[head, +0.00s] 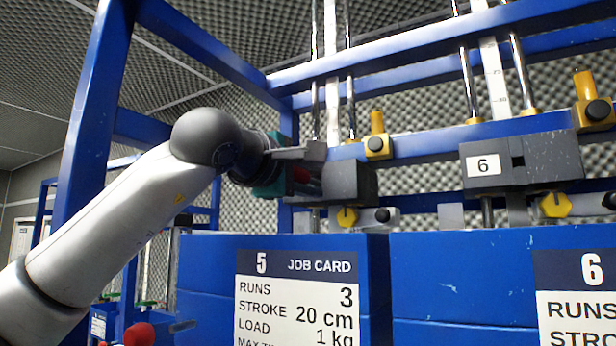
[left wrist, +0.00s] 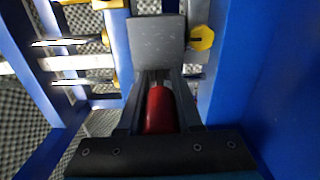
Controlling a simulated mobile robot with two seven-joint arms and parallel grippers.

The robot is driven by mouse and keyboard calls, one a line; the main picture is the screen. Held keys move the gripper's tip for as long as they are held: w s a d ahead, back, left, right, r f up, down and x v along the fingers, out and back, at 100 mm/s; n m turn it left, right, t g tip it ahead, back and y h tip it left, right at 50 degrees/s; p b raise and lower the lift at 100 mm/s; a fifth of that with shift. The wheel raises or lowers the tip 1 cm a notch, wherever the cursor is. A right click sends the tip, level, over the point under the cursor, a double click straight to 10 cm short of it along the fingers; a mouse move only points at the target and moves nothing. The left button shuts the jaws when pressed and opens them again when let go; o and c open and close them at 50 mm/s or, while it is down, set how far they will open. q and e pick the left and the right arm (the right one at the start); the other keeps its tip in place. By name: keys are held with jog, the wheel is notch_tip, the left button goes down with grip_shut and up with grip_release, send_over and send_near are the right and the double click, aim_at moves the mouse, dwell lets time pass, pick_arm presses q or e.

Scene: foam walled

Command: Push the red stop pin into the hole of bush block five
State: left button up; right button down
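My left gripper (head: 309,166) is at the left end of the dark grey bush block five (head: 350,184), above the bin marked 5. Its fingers are shut on the red stop pin (head: 301,174). In the left wrist view the red pin (left wrist: 158,110) lies between the fingers (left wrist: 157,90) and points at the grey block (left wrist: 157,42). The pin's tip and the hole are hidden, so I cannot tell whether the pin is in the hole. My right gripper is not in view.
Block six (head: 522,162) stands to the right. Blue frame posts (head: 95,110) and rails surround the arm. A yellow knob (head: 347,217) sits under block five. The blue bin with job card 5 (head: 297,290) is below. A red knob (head: 138,335) shows at lower left.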

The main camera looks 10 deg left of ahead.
pick_arm(q)
jog(key=o, duration=0.5)
jog(key=b+v, duration=0.6)
jog(key=v, duration=0.9)
jog(key=shift+s, duration=0.15)
